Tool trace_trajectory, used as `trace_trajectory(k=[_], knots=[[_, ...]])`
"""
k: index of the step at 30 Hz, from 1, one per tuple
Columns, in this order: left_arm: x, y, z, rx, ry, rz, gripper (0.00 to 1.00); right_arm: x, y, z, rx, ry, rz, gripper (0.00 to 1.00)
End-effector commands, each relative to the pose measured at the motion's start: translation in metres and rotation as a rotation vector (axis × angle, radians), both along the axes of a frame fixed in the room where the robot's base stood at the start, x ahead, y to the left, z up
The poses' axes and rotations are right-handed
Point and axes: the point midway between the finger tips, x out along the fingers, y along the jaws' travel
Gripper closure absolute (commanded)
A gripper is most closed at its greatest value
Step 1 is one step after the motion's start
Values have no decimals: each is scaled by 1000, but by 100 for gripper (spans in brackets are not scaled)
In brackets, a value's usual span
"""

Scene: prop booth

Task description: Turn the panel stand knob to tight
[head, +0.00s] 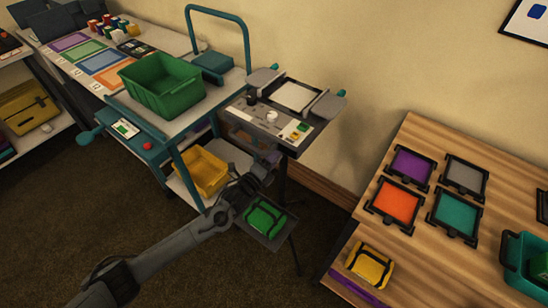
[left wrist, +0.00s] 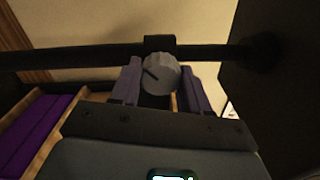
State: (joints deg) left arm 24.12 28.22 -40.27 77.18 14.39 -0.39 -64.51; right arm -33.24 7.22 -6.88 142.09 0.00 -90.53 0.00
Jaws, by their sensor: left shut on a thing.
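The panel stand knob (left wrist: 160,72) is grey, round and ridged. In the left wrist view it sits at the middle of a dark horizontal bar (left wrist: 80,58), with a dark pointer line angled toward the upper left. My left gripper (left wrist: 160,88) has one finger on each side of the knob and is shut on it. In the head view my left gripper (head: 246,187) is beside the dark post of the stand (head: 282,182), below the control panel (head: 275,124). The knob is hidden there behind my gripper. My right gripper is in neither view.
A dark plate with a green pouch (head: 265,220) is just below my left gripper. A teal cart with a green bin (head: 160,85) and a yellow bin (head: 203,172) stands close on the left. A wooden table (head: 412,240) is on the right. Open carpet lies between.

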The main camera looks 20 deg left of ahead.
Motion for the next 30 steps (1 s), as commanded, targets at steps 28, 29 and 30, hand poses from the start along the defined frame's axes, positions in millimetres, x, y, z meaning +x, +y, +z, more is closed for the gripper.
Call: trace_trajectory(k=[28, 29, 30], knots=[[-24, 7, 1, 0, 2, -1, 31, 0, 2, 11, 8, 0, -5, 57], [-29, 8, 2, 1, 2, -1, 31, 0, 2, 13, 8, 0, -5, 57], [-36, 10, 1, 0, 4, -1, 31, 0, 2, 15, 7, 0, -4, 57]])
